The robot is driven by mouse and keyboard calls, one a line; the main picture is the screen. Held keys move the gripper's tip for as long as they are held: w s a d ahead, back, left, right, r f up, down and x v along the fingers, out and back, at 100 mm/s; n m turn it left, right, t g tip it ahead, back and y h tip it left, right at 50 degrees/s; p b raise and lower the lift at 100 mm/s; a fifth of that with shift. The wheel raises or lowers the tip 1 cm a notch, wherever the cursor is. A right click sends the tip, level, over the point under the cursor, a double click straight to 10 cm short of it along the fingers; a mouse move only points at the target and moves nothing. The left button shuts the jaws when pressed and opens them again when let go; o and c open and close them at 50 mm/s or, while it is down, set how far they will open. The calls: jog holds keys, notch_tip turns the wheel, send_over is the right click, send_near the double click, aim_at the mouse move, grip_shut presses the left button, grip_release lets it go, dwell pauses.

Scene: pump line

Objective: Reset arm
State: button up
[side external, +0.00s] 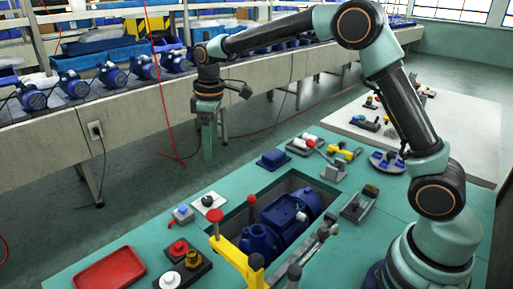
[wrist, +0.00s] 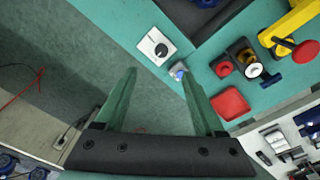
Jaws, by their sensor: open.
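My gripper (side external: 208,140) hangs pointing down in the side external view, beyond the far edge of the green bench. In the wrist view my gripper (wrist: 158,95) shows two green fingers spread apart with nothing between them. A blue pump (side external: 290,215) lies in the recess of the bench, well to the right of my gripper and apart from it. My arm arches high above the bench from its base at the lower right.
A conveyor (side external: 120,125) with several blue pumps runs behind. A red tray (side external: 108,271), a yellow clamp frame (side external: 238,258) with red knobs and several small fixtures stand on the green bench (side external: 150,240). A white table (side external: 455,130) stands at right. Open floor lies between bench and conveyor.

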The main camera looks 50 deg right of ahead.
jog(key=s+d+r+m+t, duration=0.35)
jog(key=s+r, duration=0.45)
jog(key=s, duration=0.3)
jog(key=s+d+m, duration=0.1)
jog(key=s+m, duration=0.1)
jog(key=s, duration=0.3)
jog(key=s+d+f+m+t, duration=0.1)
jog(key=s+m, duration=0.1)
jog(key=s, duration=0.4)
jog(key=shift+d+f, duration=0.3)
jog(key=shift+d, duration=0.05)
